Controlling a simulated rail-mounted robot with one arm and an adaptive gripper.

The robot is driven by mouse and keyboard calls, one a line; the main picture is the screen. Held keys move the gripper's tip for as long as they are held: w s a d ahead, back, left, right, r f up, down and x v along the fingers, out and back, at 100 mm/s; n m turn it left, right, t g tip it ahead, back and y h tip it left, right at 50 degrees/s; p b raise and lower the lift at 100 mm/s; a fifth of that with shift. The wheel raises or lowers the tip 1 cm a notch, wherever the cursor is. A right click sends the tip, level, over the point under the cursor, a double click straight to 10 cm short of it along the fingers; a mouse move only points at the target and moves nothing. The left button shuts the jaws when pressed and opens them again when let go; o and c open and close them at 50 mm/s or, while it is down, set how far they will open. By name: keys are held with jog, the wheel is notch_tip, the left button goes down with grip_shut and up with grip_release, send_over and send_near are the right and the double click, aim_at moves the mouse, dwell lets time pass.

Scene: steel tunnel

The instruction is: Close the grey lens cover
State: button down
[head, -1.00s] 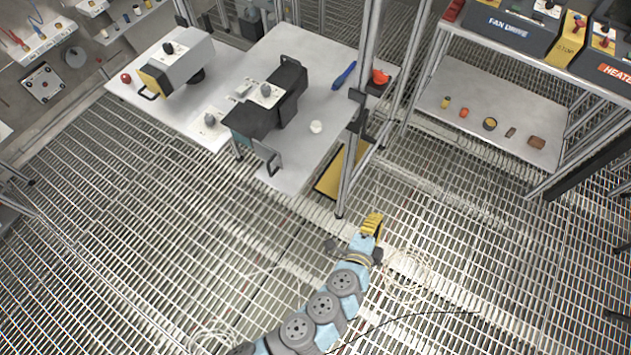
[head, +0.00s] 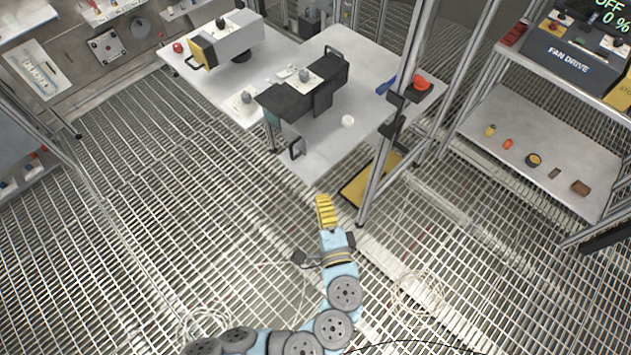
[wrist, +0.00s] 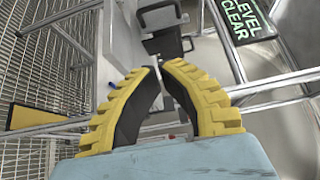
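On the white table (head: 315,172) a black box-shaped device (head: 325,95) has a dark flat panel (head: 283,104) and a handle (head: 297,148) on its near side. I cannot tell for sure which part is the grey lens cover. My gripper (head: 323,200) is in front of the table's near corner, apart from the device and touching nothing visible. In the wrist view, the yellow fingers of my gripper (wrist: 157,68) curve together with their tips almost meeting and nothing held between them. Part of a dark device with a handle (wrist: 165,30) shows beyond the tips.
A metal frame post (head: 372,185) stands close right of my gripper, with a yellow panel (head: 368,180) beside it. A grey-and-yellow device (head: 225,45) sits at the table's far left. A shelf (head: 540,150) with small objects is at right. The grated floor at left is clear.

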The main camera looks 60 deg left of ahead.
jog(key=p, duration=0.3)
send_near(302, 147)
jog(key=w+a, duration=0.2)
jog(key=a, duration=0.1)
jog(key=shift+w, duration=0.3)
jog(key=shift+s+a, duration=0.65)
jog(key=shift+a, duration=0.1)
jog(key=shift+s+a+f+p, duration=0.1)
jog(key=shift+s+a+p, duration=0.35)
jog(key=shift+a, duration=0.35)
jog(key=shift+w, duration=0.1)
